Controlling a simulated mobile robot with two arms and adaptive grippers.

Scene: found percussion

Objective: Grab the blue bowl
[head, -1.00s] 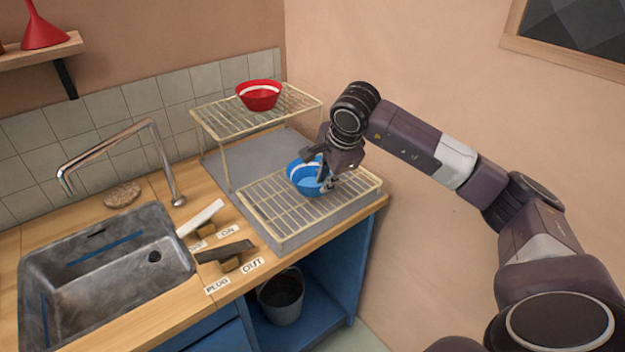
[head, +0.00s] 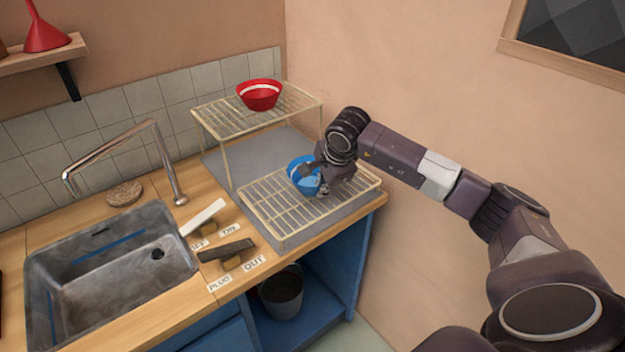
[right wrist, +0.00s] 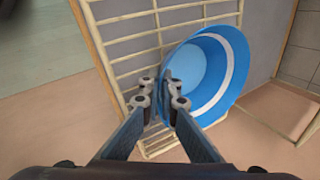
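The blue bowl (head: 297,176) with a white band is over the lower wire rack (head: 270,212), near its back edge. My right gripper (head: 320,187) is at the bowl's right side, its tips partly hidden in the head view. In the right wrist view the bowl (right wrist: 212,72) fills the middle right. The right fingertips (right wrist: 161,98) are close together, one on each side of the bowl's near wall, and look shut on it. I cannot tell whether the bowl touches the rack. My left gripper is not in view.
A red bowl (head: 260,98) sits on the raised rack (head: 225,119) behind. The wall is close behind and to the right. A sink (head: 100,275), a faucet (head: 172,160) and two levers (head: 225,250) are left of the rack.

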